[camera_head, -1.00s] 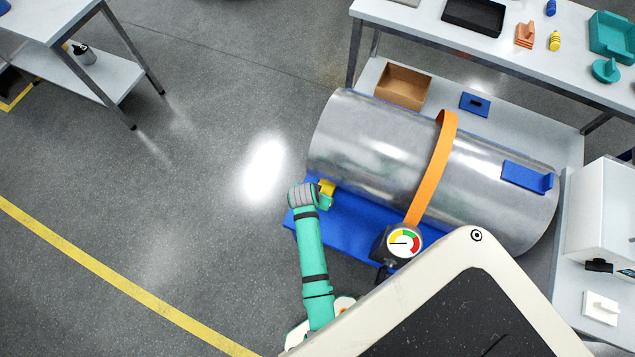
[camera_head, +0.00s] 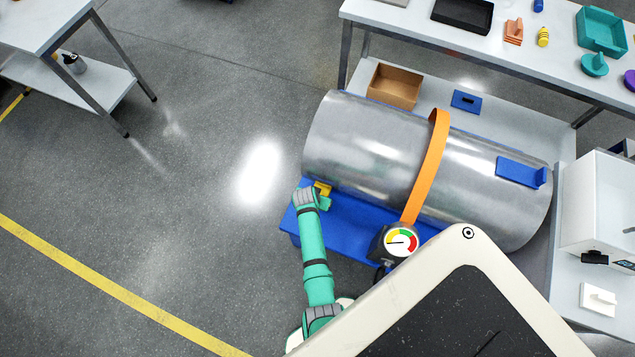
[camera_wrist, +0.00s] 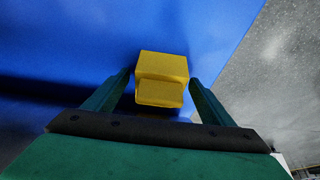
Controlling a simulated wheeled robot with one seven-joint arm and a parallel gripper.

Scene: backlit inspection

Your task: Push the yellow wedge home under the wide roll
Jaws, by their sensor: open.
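The wide roll (camera_head: 365,145) is a large silver cylinder with an orange strap around it, lying on a blue stand (camera_head: 345,222). The yellow wedge (camera_head: 322,188) is at the roll's lower left edge, on the blue stand, partly hidden by my gripper. In the wrist view the wedge (camera_wrist: 162,66) is a stepped yellow block against the blue surface. My gripper (camera_wrist: 160,78) is open, with one teal finger on each side of the wedge and a visible gap on the right. Contact on the left side and contact between wedge and roll cannot be told.
A round gauge (camera_head: 401,242) with a coloured dial stands at the stand's front, right of my gripper. A blue bracket (camera_head: 520,172) sits on the roll's right end. A workbench (camera_head: 400,32) stands behind the roll. The floor (camera_head: 190,200) to the left is clear.

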